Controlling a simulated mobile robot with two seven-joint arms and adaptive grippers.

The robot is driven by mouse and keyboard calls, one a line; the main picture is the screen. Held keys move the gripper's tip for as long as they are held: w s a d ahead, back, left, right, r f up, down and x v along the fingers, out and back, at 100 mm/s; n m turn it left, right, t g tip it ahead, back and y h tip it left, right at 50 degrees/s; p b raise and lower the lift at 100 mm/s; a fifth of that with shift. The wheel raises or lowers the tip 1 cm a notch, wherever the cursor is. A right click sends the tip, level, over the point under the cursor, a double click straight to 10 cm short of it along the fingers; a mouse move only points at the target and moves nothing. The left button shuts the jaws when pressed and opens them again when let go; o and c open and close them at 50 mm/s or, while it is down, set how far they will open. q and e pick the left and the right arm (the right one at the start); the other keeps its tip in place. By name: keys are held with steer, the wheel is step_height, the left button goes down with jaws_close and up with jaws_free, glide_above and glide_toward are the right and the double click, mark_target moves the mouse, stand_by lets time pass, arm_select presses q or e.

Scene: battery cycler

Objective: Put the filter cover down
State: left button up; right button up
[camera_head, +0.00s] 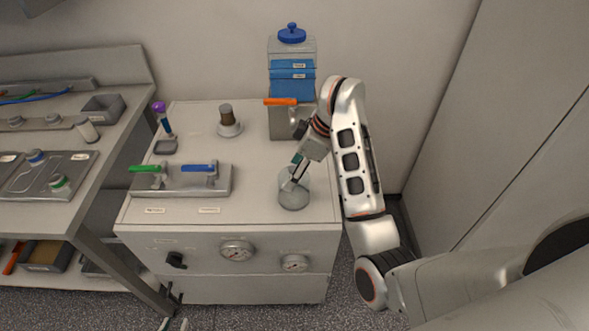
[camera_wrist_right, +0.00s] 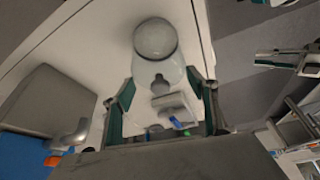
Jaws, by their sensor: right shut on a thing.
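The filter cover appears to be the clear glass dome (camera_head: 293,195) at the front right of the cabinet top. It also shows between the fingers in the right wrist view (camera_wrist_right: 158,50). My right gripper (camera_head: 292,181) comes down over it and is shut on its upper part. I cannot tell whether the cover's rim touches the surface. My left gripper (camera_head: 174,324) shows only by its fingertips at the bottom edge, apart and empty, in front of the cabinet.
The cabinet top (camera_head: 262,165) is clear left of the cover. A valve block with green and blue handles (camera_head: 185,180) stands at front left. A brown-topped filter piece (camera_head: 228,120) stands behind. A blue-lidded tank (camera_head: 292,70) and an orange-handled valve (camera_head: 281,102) are at the back.

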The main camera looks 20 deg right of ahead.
steer(key=o, duration=1.5)
steer(key=shift+c, duration=0.2)
steer(key=shift+r, duration=0.25)
steer(key=v, duration=1.2)
